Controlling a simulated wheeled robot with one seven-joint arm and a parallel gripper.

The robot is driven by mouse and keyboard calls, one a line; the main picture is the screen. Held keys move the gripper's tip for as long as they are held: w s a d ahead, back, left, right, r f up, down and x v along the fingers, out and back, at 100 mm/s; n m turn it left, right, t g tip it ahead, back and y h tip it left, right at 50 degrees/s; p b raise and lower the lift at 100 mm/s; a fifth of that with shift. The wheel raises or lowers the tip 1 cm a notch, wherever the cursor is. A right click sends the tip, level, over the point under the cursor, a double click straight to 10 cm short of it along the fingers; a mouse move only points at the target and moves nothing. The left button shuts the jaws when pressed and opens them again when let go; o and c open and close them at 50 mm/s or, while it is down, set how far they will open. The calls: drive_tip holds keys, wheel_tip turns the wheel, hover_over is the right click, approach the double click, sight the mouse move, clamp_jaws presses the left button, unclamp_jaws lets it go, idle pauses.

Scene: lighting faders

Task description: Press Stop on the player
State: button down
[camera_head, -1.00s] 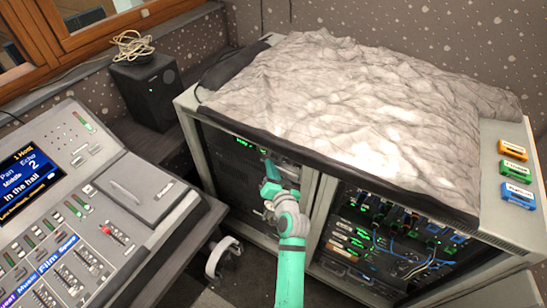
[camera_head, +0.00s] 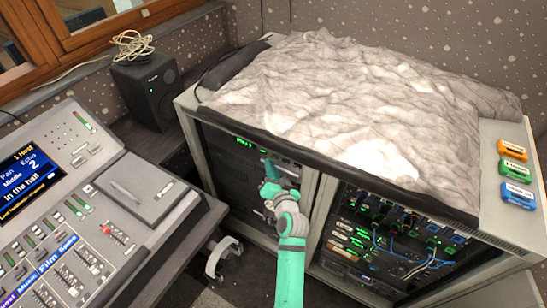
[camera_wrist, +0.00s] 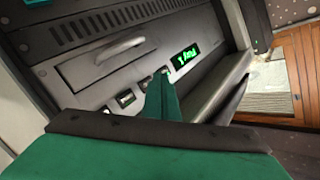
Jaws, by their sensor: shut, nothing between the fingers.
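The player (camera_head: 281,167) is a dark unit near the top of the left rack bay, with small green lettering on its display (camera_head: 244,143). In the wrist view, the player's front (camera_wrist: 88,84) shows a drawer handle, the lit display (camera_wrist: 187,56) and a row of small buttons (camera_wrist: 127,98). My gripper (camera_head: 266,161) is shut and empty, its tip at the player's front. In the wrist view, the gripper tip (camera_wrist: 163,78) overlaps the button row just left of the display. Contact and the button behind it cannot be told. The button labels are unreadable.
A grey cloth (camera_head: 350,90) covers the rack top, overhanging the front edge slightly. The right bay (camera_head: 390,240) holds cabled gear. A mixing desk (camera_head: 75,215) stands at left, a speaker (camera_head: 147,90) behind it. Headphones (camera_head: 222,257) hang between desk and rack.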

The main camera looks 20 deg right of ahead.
drive_tip(key=shift+w+d, duration=0.5)
drive_tip(key=shift+d, duration=0.15)
idle(1.6)
drive_tip(key=shift+s+a, duration=0.5)
drive_tip(key=shift+a, duration=0.1)
idle(0.3)
drive_tip(key=shift+s+a, duration=0.8)
drive_tip(key=shift+a, duration=0.2)
drive_tip(key=shift+s+a, duration=0.8)
drive_tip(key=shift+a, duration=0.15)
